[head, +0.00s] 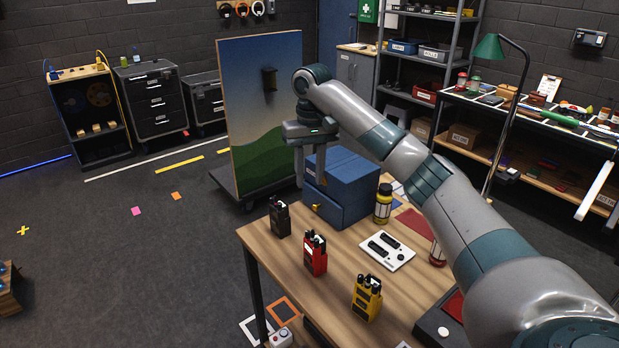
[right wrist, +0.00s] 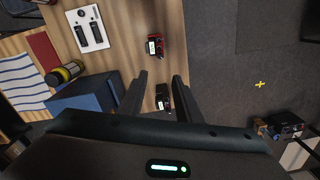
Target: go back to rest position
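My right gripper (head: 310,181) hangs above the far left part of the wooden table (head: 345,262), fingers down, in front of the blue box. In the right wrist view its two fingers (right wrist: 161,78) are apart with nothing held between them. A black radio (head: 280,217) stands on the table below; it also shows beyond the gap between the fingers in the right wrist view (right wrist: 162,98). A red radio (head: 315,253) and a yellow radio (head: 367,297) stand nearer. My left gripper is in neither view.
A blue box (head: 345,186) stands behind the gripper, with a yellow-and-black bottle (head: 383,204) beside it. A white panel (head: 387,251) lies mid-table. A dark box with a white button (head: 443,332) is near the front, close under my right arm. Open floor (head: 130,260) lies left.

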